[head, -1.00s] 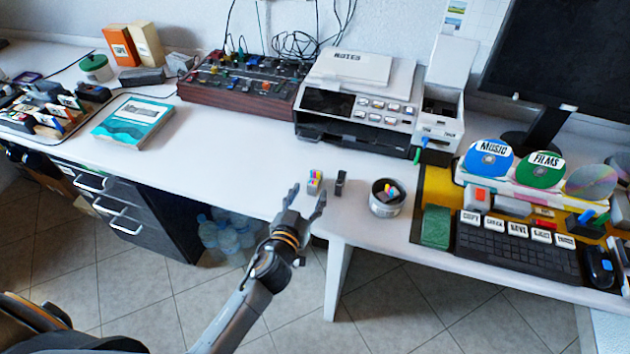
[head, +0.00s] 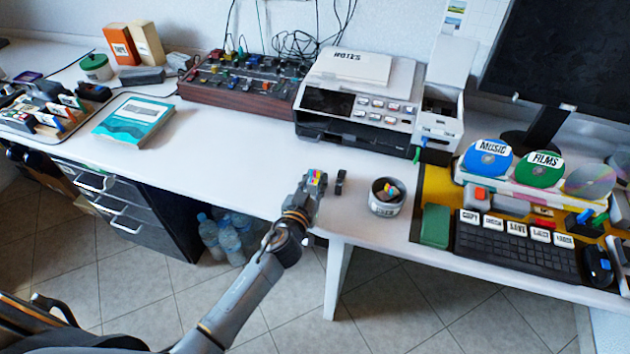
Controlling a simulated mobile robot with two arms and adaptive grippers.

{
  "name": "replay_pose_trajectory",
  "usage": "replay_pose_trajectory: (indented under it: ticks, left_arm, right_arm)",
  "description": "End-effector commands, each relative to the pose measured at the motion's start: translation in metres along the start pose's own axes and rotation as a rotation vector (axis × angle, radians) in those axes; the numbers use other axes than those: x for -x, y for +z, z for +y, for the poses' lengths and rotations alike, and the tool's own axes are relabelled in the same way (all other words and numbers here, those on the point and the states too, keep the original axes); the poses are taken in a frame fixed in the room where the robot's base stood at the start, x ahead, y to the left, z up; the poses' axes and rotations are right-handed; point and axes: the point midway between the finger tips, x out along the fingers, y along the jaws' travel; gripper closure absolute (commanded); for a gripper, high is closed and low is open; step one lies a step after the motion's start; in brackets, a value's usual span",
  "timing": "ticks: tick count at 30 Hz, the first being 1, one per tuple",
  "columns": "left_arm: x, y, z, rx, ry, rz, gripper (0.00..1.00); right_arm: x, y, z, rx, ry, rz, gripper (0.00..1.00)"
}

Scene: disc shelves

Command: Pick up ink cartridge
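A small ink cartridge (head: 314,177) with coloured stripes is near the front edge of the white desk, in the middle of the head view. My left gripper (head: 313,184) comes from below, with its fingers drawn in around the cartridge's sides. It appears shut on the cartridge, which is partly hidden by the fingers. I cannot tell whether the cartridge is touching the desk. A small black piece (head: 340,182), perhaps another cartridge, stands just to the right, apart from the gripper. My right gripper is not in view.
A cup (head: 386,204) with coloured items stands right of the black piece. A printer (head: 358,108) is behind. A keyboard (head: 515,248) and green box (head: 435,226) are at the right. A teal book (head: 134,120) lies at the left, with bare desk between it and my gripper.

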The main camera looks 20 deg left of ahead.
Motion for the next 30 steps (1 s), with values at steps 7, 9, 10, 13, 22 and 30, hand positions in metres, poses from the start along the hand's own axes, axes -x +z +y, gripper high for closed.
replay_pose_trajectory:
  ticks: [7,9,10,13,22,30]
  left_arm:
    - [0.000,0.000,0.000,0.000,0.000,0.000,1.00]
    - [0.000,-0.001,0.000,0.000,0.000,0.000,1.00]
    - [0.000,-0.001,0.000,0.001,0.000,0.000,1.00]
    - [0.001,-0.005,0.000,0.002,0.000,0.001,1.00]
    - [0.040,0.002,0.000,0.002,0.000,-0.003,1.00]
    - [0.098,0.011,0.000,0.004,-0.002,-0.004,1.00]
  right_arm:
    - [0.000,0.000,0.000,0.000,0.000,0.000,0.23]
    - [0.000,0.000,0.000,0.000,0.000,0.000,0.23]
    - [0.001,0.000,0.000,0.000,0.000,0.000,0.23]
    - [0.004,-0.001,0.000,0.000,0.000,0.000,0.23]
    - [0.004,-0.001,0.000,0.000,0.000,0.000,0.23]
    - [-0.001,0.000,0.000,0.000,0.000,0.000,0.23]
